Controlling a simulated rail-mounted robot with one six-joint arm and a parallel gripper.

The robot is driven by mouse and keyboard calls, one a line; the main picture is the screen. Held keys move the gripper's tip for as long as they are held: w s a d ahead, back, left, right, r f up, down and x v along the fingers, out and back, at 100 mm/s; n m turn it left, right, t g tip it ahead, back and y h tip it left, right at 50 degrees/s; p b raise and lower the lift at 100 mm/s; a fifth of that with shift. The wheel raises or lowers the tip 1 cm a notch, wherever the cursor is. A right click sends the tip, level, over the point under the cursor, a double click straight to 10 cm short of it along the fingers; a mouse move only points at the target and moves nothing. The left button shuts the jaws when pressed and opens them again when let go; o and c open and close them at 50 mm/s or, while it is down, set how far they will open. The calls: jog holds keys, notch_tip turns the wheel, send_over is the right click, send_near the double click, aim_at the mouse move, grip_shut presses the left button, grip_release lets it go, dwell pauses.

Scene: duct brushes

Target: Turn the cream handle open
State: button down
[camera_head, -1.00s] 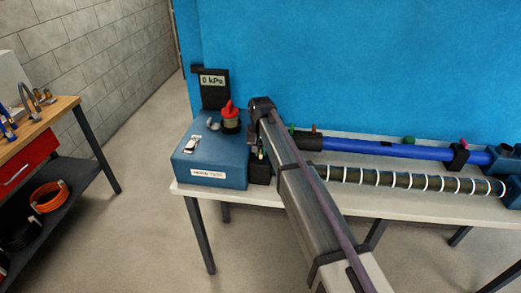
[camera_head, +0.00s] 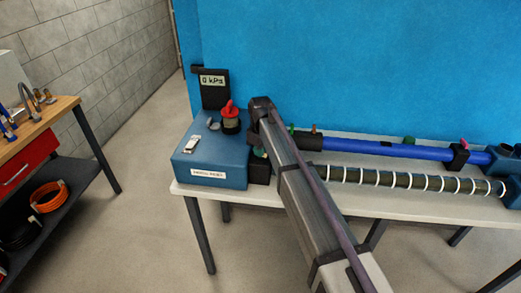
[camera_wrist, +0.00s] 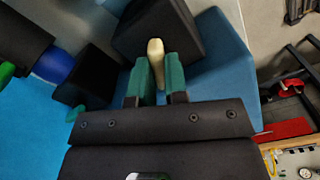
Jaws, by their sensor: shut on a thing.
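The cream handle (camera_wrist: 156,58) shows in the wrist view, standing out from a black block (camera_wrist: 185,30) beside the blue box. My gripper (camera_wrist: 159,75) has its two green fingers on either side of the handle and is shut on it. The handle's tip shows between the fingertips; its lower part is hidden. In the head view my arm hides the handle, and only a bit of a green finger (camera_head: 260,152) shows beside the blue box.
The blue box (camera_head: 212,160) carries a red-topped knob (camera_head: 230,115), a white-and-grey switch (camera_head: 190,144) and a display (camera_head: 214,88) reading 0 kPa. A blue pipe (camera_head: 385,149) and a ringed dark duct (camera_head: 400,181) lie along the table to the right.

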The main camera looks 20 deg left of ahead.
jog(key=n, duration=0.5)
dwell(0.6)
jog(key=c, duration=1.1)
grip_release()
jog(key=shift+c, duration=0.2)
jog(key=shift+r, duration=0.15)
notch_tip(320, 180, up, 10)
jog(key=p, duration=1)
jog(key=shift+r+p, duration=0.25)
jog(key=shift+p, duration=0.15)
